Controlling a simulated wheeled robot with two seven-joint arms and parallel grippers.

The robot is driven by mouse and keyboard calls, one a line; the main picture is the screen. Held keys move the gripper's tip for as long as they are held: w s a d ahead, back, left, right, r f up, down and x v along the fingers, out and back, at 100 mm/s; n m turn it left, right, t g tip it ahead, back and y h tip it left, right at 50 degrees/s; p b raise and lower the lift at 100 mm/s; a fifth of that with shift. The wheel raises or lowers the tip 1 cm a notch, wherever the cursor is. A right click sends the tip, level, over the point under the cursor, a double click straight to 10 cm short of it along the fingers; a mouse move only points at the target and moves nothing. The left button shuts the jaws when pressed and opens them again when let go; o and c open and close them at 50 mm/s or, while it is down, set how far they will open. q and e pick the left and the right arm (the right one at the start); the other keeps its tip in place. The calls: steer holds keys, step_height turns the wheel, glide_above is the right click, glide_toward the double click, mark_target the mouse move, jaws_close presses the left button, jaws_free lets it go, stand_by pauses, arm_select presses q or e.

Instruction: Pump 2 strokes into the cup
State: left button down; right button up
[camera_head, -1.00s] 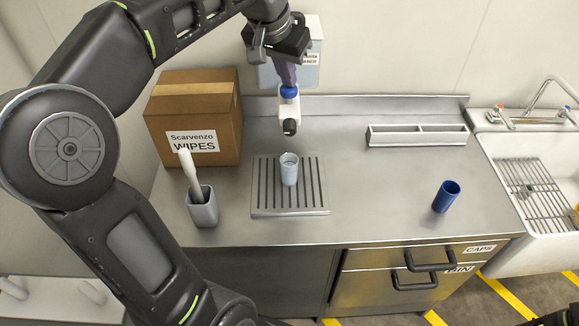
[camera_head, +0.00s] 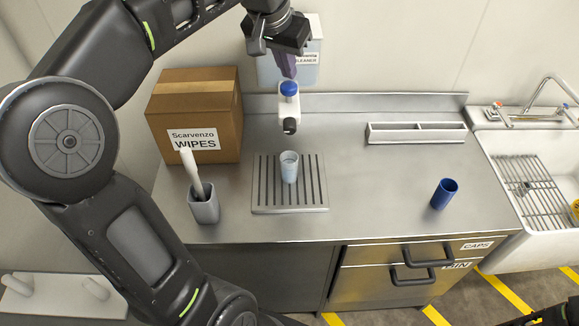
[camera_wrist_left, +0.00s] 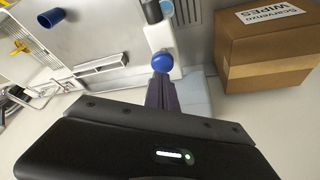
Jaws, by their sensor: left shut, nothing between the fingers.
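The dispenser (camera_head: 292,108) is white with a blue round pump head (camera_head: 289,89) and a dark nozzle (camera_head: 290,126) at its front. The pump head also shows in the left wrist view (camera_wrist_left: 163,61). A pale blue cup (camera_head: 289,166) stands upright on the slotted drip tray (camera_head: 260,205), below and in front of the nozzle. Its contents cannot be made out. My left gripper (camera_head: 288,72) points down with its purple fingers shut and empty. Its fingertips are just above the pump head; I cannot tell whether they touch it.
A cardboard wipes box (camera_head: 220,105) and a grey holder (camera_head: 205,207) with a white-handled tool stand to the left. A dark blue cup (camera_head: 444,194), a divided white tray (camera_head: 417,133) and a sink (camera_head: 545,235) are to the right.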

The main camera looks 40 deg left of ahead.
step_height(320, 180, up, 5)
steer(key=p, duration=0.4)
steer(key=shift+p, duration=0.4)
